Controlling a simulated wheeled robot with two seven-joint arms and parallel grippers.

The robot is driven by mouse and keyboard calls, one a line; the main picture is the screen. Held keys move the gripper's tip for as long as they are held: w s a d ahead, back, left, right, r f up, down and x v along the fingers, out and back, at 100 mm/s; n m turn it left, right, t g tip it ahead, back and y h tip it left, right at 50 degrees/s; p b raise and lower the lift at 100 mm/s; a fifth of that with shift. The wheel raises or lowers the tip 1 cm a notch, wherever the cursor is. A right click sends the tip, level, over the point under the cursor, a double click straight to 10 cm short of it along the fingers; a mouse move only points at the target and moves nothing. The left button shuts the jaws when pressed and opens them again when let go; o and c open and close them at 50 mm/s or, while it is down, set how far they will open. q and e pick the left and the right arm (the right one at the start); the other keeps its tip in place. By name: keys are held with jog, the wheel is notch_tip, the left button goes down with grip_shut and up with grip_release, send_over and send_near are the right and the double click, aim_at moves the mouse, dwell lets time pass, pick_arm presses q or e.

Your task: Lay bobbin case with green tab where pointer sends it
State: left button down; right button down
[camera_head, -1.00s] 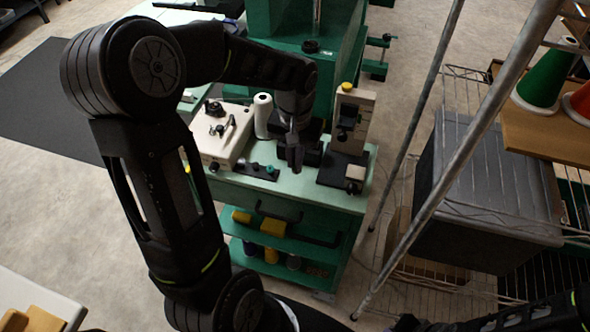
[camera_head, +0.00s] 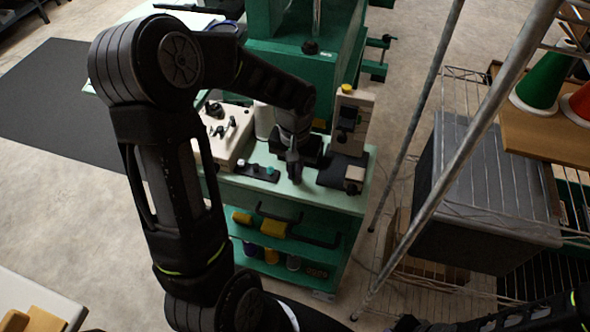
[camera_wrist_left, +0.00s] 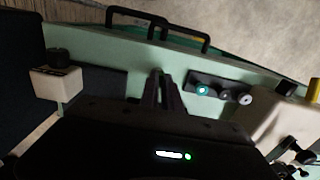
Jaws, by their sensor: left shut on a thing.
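My left gripper (camera_head: 293,172) is low over the front part of the green cart's pale top. In the left wrist view its fingers (camera_wrist_left: 164,90) are close together; the small thing between them cannot be made out. A black strip (camera_head: 250,174) lies to the left of the gripper in the head view. It bears small round pieces: a teal-topped piece (camera_wrist_left: 202,90), a dark one (camera_wrist_left: 223,93) and a pale one (camera_wrist_left: 245,98). I cannot tell whether the green-tabbed bobbin case is held or is among these. No pointer can be made out for sure.
A cream box with dark levers (camera_head: 236,141) stands left of the gripper. A cream upright device (camera_head: 351,120) on a black base stands to the right. Bare cart top (camera_head: 312,187) shows around the gripper. A metal rack post (camera_head: 455,175) stands right of the cart.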

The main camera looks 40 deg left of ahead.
pick_arm(q)
jog(key=c, duration=1.6)
grip_release()
jog(key=shift+o, duration=0.2)
notch_tip(320, 180, up, 12)
